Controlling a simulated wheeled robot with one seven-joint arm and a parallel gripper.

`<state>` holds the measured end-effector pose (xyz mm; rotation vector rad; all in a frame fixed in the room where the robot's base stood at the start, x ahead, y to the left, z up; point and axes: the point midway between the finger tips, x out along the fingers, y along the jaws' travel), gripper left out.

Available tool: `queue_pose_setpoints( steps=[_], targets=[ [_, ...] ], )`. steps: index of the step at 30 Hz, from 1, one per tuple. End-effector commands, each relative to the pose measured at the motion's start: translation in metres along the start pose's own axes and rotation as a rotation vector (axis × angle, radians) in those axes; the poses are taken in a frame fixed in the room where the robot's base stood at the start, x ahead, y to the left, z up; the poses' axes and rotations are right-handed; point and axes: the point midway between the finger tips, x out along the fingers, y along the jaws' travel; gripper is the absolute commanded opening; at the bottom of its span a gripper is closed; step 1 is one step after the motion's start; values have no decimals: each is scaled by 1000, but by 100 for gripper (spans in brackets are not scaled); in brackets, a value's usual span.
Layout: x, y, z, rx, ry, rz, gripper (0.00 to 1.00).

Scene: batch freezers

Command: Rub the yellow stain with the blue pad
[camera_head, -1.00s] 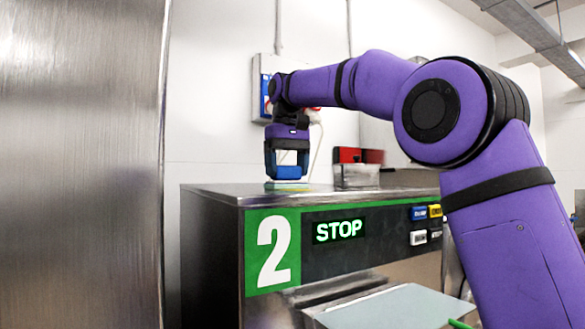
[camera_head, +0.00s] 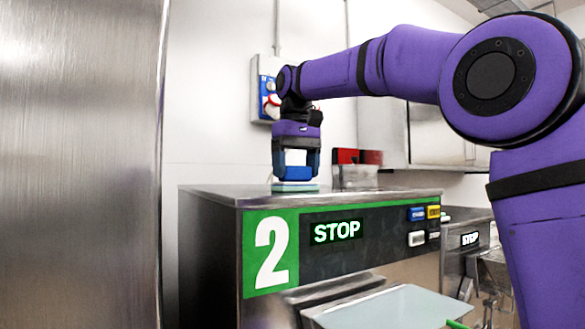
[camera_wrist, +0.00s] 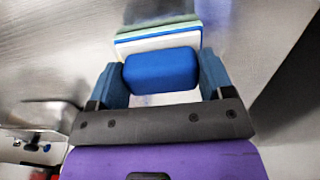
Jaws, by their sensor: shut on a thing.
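My gripper (camera_head: 295,170) is shut on the blue pad's handle, a rounded blue block (camera_wrist: 160,70) between my two fingers in the wrist view. Below the block, the pad (camera_wrist: 158,38) shows flat white, blue and pale green layers. In the head view the pad (camera_head: 295,187) lies flat at the top of machine 2, on or very close to its metal surface (camera_head: 225,193); I cannot tell if it presses on it. I cannot make out the yellow stain; the pad may cover it.
A clear container (camera_head: 355,176) and red boxes (camera_head: 346,156) stand just right of my gripper. A wall box (camera_head: 266,88) is behind my wrist. A tall steel panel (camera_head: 80,165) fills the left. The machine's top is bare left of the pad.

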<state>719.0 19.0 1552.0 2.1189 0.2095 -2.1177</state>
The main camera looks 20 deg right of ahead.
Motion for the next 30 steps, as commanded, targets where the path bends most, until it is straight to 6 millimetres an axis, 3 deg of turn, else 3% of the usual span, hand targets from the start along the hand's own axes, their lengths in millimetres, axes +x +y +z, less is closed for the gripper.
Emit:
queue_pose_setpoints(
  steps=[12, 24, 30],
  targets=[
    [3, 0, 22, 0, -4, 0, 55],
    [2, -17, 21, -1, -6, -1, 55],
    [2, -16, 8, -1, -5, -1, 55]
  ],
)
